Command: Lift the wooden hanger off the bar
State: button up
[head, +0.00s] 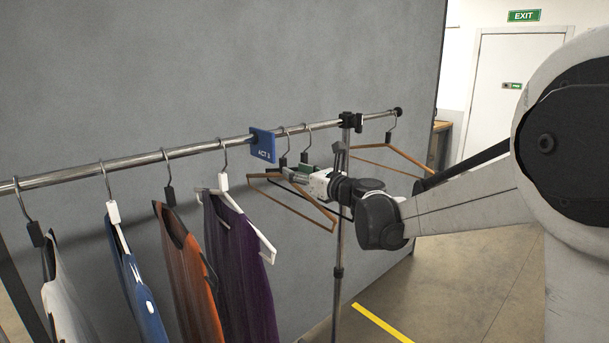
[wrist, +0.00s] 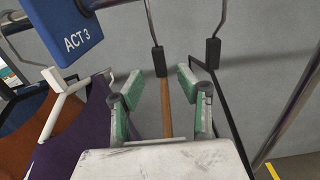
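The wooden hanger (head: 291,204) hangs empty by its hook from the metal bar (head: 196,150), just right of the blue ACT 3 sign. In the wrist view, its brown wood (wrist: 166,106) and dark hook sleeve (wrist: 159,62) lie in line with the space between my fingers. My gripper (wrist: 160,84) is open, with a green-padded finger on each side of the hanger and visible gaps to both. In the head view my gripper (head: 297,179) is at the hanger's upper part, below the bar, and partly hides it.
A black hanger (wrist: 229,120) hangs close on the right. The blue sign (head: 263,145) and a white hanger with purple clothing (head: 238,265) are on the left, with more garments beyond. The rack's upright post (head: 339,240) and another wooden hanger (head: 378,147) are to the right.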

aim_at(285, 165)
jog(key=shift+b+x, duration=0.4)
jog(key=shift+x, duration=2.5)
grip_shut()
jog(key=shift+r, duration=0.2)
jog(key=shift+r+p, duration=0.75)
jog(key=shift+r, duration=0.8)
jog(key=shift+s, duration=0.15)
jog(key=shift+b+v, duration=0.4)
jog(key=shift+v, duration=3.5)
jog(key=shift+d, duration=0.15)
